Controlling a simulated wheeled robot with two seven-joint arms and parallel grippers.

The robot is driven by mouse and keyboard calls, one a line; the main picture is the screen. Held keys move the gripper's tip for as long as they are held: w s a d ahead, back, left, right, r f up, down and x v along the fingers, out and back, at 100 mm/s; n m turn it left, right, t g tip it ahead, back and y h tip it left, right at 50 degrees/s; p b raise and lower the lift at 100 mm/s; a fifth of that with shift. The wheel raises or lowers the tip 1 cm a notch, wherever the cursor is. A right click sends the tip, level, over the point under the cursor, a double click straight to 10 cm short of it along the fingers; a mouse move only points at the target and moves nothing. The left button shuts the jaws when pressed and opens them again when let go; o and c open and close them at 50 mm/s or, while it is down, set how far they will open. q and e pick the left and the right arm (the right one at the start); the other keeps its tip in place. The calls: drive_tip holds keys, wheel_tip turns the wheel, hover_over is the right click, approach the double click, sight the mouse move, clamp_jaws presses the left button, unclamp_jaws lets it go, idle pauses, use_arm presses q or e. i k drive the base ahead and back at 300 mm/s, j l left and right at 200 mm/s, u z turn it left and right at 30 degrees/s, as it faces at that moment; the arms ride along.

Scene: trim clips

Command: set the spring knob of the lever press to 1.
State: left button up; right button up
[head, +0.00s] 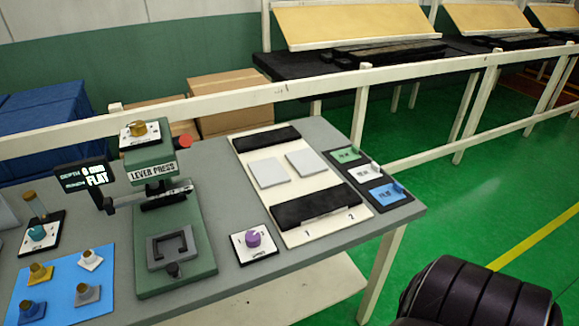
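The green lever press (170,215) stands on the grey bench, with the label "LEVER PRESS" on its head. A gold knob (138,129) sits on a white dial plate on top of the press. A purple knob (253,239) on a white plate lies right of the press base. A teal knob (37,233) is on another white plate at the left. The dial markings are too small to read, so I cannot tell which is the spring knob or its setting. A display (84,176) reads "DEPTH 0" and "FLAT". Neither gripper is in view.
A blue mat (62,286) with several knob-like punches lies front left. A cream board (320,226) with black strips and grey pads, and a rack (365,182) of green, white and blue labelled plates, fill the right. A red ball (185,141) shows beside the press head.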

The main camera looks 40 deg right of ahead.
sight(252, 238)
drive_tip(key=z, duration=1.1)
